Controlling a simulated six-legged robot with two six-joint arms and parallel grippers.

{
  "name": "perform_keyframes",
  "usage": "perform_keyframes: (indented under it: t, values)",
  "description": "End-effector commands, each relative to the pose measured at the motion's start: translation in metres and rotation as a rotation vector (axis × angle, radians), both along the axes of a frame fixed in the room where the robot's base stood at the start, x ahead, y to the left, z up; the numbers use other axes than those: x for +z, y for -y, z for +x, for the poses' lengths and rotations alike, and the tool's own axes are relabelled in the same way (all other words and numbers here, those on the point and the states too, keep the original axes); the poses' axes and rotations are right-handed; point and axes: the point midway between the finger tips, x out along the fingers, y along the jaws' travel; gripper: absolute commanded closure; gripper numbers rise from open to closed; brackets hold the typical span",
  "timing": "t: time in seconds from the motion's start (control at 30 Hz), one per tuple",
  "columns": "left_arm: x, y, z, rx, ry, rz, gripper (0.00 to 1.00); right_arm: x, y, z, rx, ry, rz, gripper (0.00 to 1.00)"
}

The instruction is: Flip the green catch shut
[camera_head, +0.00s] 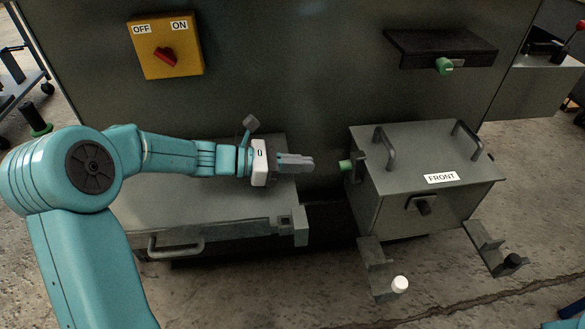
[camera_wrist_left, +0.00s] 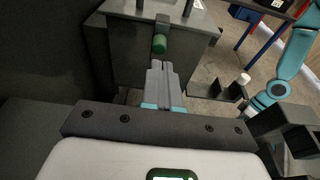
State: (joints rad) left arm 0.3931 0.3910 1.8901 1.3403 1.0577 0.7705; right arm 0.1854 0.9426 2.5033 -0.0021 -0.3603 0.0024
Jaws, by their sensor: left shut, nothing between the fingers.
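A green-tipped catch (camera_head: 346,165) sticks out from the left side of the grey box marked FRONT (camera_head: 400,210). In the left wrist view its green end (camera_wrist_left: 159,44) is just beyond my fingertips. Another green knob (camera_head: 444,65) is on the black ledge above the box. My left gripper (camera_head: 311,162) is shut and empty, pointing right at the catch with a small gap in the head view. Its closed fingers also show in the left wrist view (camera_wrist_left: 160,68). My right gripper is not in view.
The box has two handles on top. Brackets with a white knob (camera_head: 400,284) and a black knob (camera_head: 512,260) stand in front of it. A grey drawer unit (camera_head: 215,232) lies under my left arm. A yellow OFF/ON switch (camera_head: 166,45) is on the panel behind.

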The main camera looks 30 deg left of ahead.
Motion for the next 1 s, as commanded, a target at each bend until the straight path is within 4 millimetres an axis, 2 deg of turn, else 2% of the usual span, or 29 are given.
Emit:
perform_keyframes:
  t: [0.1, 0.3, 0.73, 0.93, 1.0]
  values:
    - [-0.008, 0.020, 0.012, -0.005, 0.001, -0.001, 1.00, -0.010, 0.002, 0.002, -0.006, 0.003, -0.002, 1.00]
    - [-0.012, 0.040, 0.027, -0.003, -0.001, -0.001, 1.00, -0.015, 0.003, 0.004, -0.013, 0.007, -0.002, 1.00]
    - [-0.011, 0.045, 0.031, -0.001, -0.001, -0.001, 1.00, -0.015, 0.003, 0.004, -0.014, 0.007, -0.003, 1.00]
    - [0.003, 0.057, 0.038, -0.003, -0.001, 0.000, 1.00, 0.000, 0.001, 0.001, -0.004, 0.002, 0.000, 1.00]
    - [0.003, 0.060, 0.040, -0.003, 0.000, -0.003, 1.00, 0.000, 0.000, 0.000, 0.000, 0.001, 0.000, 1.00]
